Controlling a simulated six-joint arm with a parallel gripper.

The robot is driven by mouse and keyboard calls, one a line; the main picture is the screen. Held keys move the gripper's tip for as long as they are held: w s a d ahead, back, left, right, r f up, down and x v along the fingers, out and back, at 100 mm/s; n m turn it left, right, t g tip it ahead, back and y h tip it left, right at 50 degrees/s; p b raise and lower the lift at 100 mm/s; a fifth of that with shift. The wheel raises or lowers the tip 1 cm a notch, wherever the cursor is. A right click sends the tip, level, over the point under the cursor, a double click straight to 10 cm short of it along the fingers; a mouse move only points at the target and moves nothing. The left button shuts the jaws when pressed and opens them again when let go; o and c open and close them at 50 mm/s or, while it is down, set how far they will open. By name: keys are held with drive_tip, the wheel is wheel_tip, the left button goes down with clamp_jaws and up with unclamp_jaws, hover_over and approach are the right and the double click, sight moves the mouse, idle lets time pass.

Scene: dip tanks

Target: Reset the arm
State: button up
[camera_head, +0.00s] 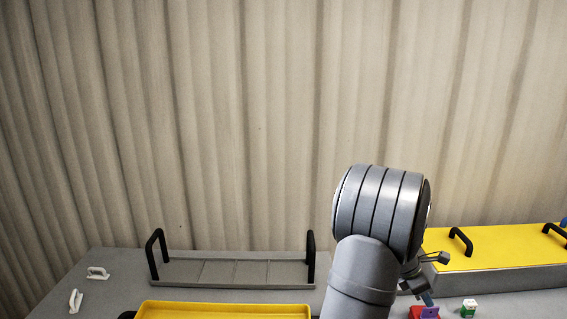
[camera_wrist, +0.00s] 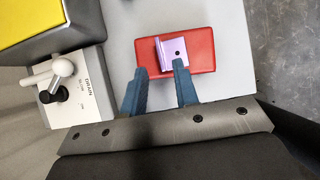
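My gripper (camera_wrist: 160,67) shows in the wrist view with two blue fingers spread apart and nothing held between them. Just past the fingertips, a purple angled piece with a small dark hole (camera_wrist: 176,50) lies on a red block (camera_wrist: 203,48). The right fingertip overlaps the purple piece in the picture; whether they touch I cannot tell. In the head view my arm reaches down at the right, and the gripper (camera_head: 425,292) is partly hidden behind it. The purple piece (camera_head: 430,311) and red block (camera_head: 417,312) show below it at the bottom edge.
A grey tray with black handles (camera_head: 240,283) and a yellow tray (camera_head: 225,308) lie left of my arm. Two white handle-shaped pieces (camera_head: 97,273) lie far left. A yellow-topped tank (camera_head: 500,246) and a green-and-white carton (camera_head: 468,307) stand right. A drain lever (camera_wrist: 62,68) is left of the fingers.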

drive_tip(key=v, duration=0.6)
drive_tip(key=x, duration=1.3)
drive_tip(key=shift+a, duration=0.1)
drive_tip(key=shift+r, duration=0.35)
wheel_tip(320, 180, up, 4)
drive_tip(key=shift+f, duration=0.15)
drive_tip(key=s+d+r, duration=0.4)
drive_tip(key=s+r, duration=0.3)
drive_tip(key=s, duration=0.4)
drive_tip(key=w+d+f, duration=0.2)
drive_tip(key=d+f, duration=0.1)
drive_tip(key=d, duration=1)
drive_tip(key=w+d+f, duration=0.1)
drive_tip(key=d+f, duration=0.2)
drive_tip(key=d, duration=0.9)
drive_tip(key=w+f, duration=0.1)
drive_tip(key=w, duration=0.2)
drive_tip(key=w+f, duration=0.1)
drive_tip(key=w, duration=0.1)
drive_tip(key=shift+w+a+f, duration=0.1)
drive_tip(key=shift+f, duration=0.25)
